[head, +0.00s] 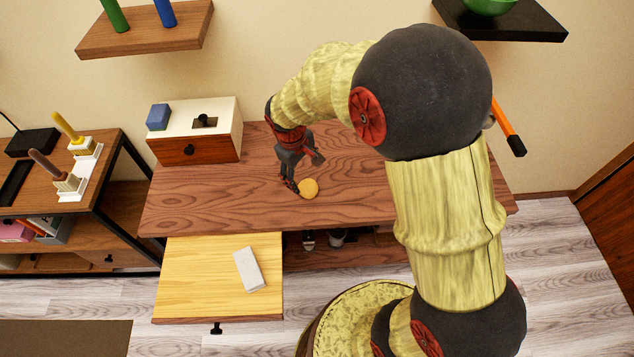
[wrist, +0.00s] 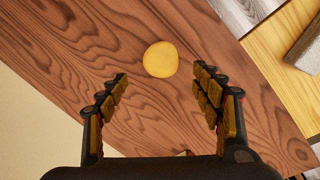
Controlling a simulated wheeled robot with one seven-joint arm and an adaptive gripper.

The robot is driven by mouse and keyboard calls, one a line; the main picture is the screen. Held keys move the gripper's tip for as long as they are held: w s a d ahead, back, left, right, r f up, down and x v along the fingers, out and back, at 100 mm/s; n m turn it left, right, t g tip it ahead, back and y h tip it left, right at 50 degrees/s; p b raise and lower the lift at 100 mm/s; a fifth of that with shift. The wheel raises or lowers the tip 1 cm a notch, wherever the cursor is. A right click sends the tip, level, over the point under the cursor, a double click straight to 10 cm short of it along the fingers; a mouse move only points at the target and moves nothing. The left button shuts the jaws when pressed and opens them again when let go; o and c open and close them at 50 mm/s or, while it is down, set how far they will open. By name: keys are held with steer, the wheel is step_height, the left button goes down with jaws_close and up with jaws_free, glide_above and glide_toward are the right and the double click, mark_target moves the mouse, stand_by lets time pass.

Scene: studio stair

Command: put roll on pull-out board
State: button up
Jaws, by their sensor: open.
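The roll (head: 309,188) is a small round yellow-tan piece lying on the brown wooden table top. In the wrist view the roll (wrist: 160,60) lies ahead of the fingertips, roughly between their lines. My gripper (head: 293,186) is just left of the roll in the head view. In the wrist view my gripper (wrist: 160,78) has its fingers wide apart with nothing between them. The pull-out board (head: 200,275) is light yellow wood, extended from under the table's front left. It also shows at the right of the wrist view (wrist: 278,45).
A pale grey block (head: 249,270) lies on the right part of the board; the board's left part is clear. A white box (head: 222,120) with a brown drawer and a blue block (head: 158,117) stands at the table's back left. A side shelf (head: 105,160) stands at left.

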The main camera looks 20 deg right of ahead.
mark_target(309, 186)
step_height(309, 186, down, 2)
steer(key=shift+b, duration=0.3)
steer(key=f+b, duration=0.1)
steer(key=f, duration=0.1)
steer(key=d+f+b, duration=0.1)
steer(key=f, duration=0.2)
steer(key=shift+d+f+b, duration=0.2)
steer(key=shift+f+b, duration=0.1)
steer(key=shift+b, duration=0.05)
steer(key=shift+r, duration=0.1)
steer(key=c, duration=1.3)
steer(key=shift+c, duration=0.2)
